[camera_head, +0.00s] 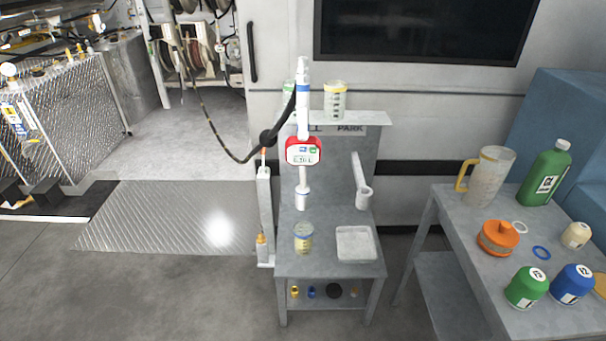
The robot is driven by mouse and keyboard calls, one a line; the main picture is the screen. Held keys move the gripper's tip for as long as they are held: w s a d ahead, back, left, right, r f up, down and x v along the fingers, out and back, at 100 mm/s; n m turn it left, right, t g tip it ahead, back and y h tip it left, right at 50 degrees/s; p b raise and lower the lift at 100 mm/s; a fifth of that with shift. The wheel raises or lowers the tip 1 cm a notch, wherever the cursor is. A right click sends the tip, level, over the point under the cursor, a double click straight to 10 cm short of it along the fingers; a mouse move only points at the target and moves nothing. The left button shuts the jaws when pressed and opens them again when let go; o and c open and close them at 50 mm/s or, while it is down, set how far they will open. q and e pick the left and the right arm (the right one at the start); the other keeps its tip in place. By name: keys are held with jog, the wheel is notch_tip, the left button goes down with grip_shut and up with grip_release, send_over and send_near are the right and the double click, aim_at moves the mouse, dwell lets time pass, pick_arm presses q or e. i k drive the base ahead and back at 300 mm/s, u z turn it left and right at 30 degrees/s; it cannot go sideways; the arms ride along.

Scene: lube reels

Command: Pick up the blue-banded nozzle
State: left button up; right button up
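The blue-banded nozzle (303,112) is a long white nozzle with a blue band near its top. It stands nearly upright at the grey stand, with a red-rimmed meter (303,151) at mid-length. Its lower end meets a white cup-like holder (302,199); how deep it sits I cannot tell. A black hose (228,150) runs from the reels to the nozzle's upper part. Neither of my grippers is in view.
A shelf jar (335,100) stands behind. At right, a table (450,225) carries a pitcher and several bottles. Floor at left is clear.

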aim_at(302, 158)
jog(key=u, duration=0.8)
jog(key=i, duration=1.15)
jog(key=z, duration=0.35)
